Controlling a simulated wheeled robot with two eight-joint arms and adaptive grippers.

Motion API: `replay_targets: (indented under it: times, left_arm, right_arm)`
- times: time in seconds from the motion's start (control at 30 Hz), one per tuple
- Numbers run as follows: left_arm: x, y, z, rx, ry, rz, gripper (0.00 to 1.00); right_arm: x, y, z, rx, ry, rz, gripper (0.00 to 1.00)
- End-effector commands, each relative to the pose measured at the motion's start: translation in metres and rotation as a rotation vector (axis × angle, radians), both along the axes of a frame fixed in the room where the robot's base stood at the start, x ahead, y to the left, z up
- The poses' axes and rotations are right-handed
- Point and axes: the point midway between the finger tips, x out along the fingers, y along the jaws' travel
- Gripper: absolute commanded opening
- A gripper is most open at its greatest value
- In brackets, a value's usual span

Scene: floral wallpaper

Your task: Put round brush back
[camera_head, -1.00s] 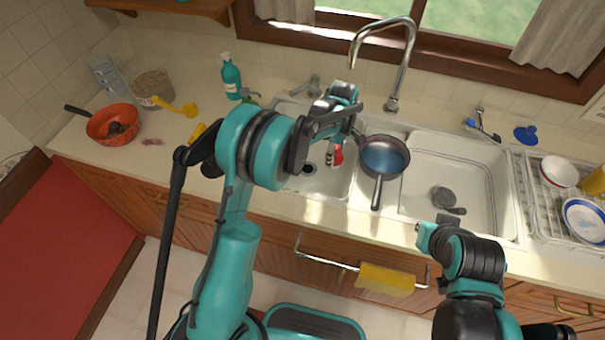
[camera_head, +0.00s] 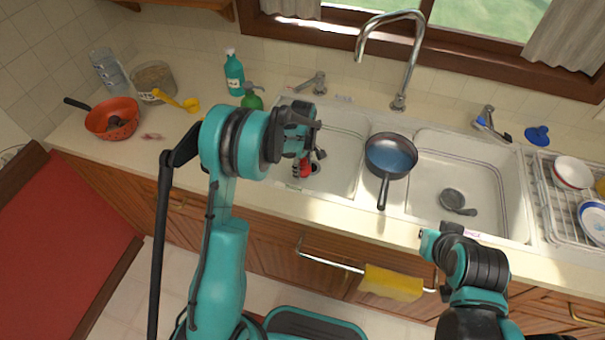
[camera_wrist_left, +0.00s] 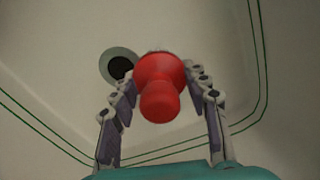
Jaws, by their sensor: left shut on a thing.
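The round brush (camera_head: 303,168) has a red handle and shows below my left gripper (camera_head: 299,145) in the head view. In the left wrist view its red end (camera_wrist_left: 160,92) sits between the two fingers of the left gripper (camera_wrist_left: 162,82), which is shut on it. The brush is over the left sink basin (camera_head: 345,150), near the round drain (camera_wrist_left: 119,66). Its far end is mostly hidden behind the red part. My right arm's end (camera_head: 431,241) shows at the counter's front edge; its fingers cannot be made out.
A dark frying pan (camera_head: 390,152) rests over the divider between the basins. A green bottle (camera_head: 252,97) and a teal bottle (camera_head: 233,72) stand behind the left gripper. The faucet (camera_head: 398,70) rises behind the sink. A red colander (camera_head: 112,118) is far left, a dish rack (camera_head: 548,205) right.

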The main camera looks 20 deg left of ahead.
Motion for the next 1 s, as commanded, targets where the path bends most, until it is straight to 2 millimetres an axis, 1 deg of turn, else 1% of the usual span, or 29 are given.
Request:
replay_targets:
  times: [0.03,0.1,0.17,0.4,0.53,0.57,0.6,0.63,0.9,1.0]
  left_arm:
    - [0.000,0.000,-0.012,0.000,0.000,0.000,0.14]
    - [0.000,0.000,-0.023,0.000,0.000,0.000,0.14]
    - [0.000,0.000,-0.029,0.000,0.000,0.000,0.14]
    - [0.000,0.000,-0.029,0.000,0.000,0.000,0.14]
    - [0.000,-0.001,-0.033,0.000,0.000,0.000,0.14]
    - [0.000,-0.001,-0.033,0.000,0.000,0.000,0.48]
    - [0.000,-0.001,-0.032,0.000,0.000,0.000,0.59]
    - [0.000,-0.001,-0.032,0.000,0.000,0.000,0.67]
    - [0.000,-0.001,-0.032,0.000,0.000,0.000,0.67]
    - [0.000,-0.001,-0.028,0.000,0.000,0.000,0.67]
  right_arm:
    - [0.000,0.000,-0.006,0.000,0.000,0.000,0.00]
    - [0.000,0.000,-0.011,0.000,0.000,0.000,0.00]
    - [0.000,0.000,-0.013,0.000,0.000,0.000,0.00]
    - [0.000,0.000,-0.011,0.000,0.000,0.000,0.00]
    - [0.000,0.000,-0.015,0.000,0.000,0.000,0.00]
    - [0.000,0.000,-0.015,0.000,0.000,0.000,0.00]
    - [0.000,0.000,-0.014,0.000,0.000,0.000,0.00]
    - [0.000,0.000,-0.014,0.000,0.000,0.000,0.00]
    - [0.000,0.000,-0.014,0.000,0.000,0.000,0.00]
    - [0.000,0.000,-0.011,0.000,0.000,0.000,0.00]
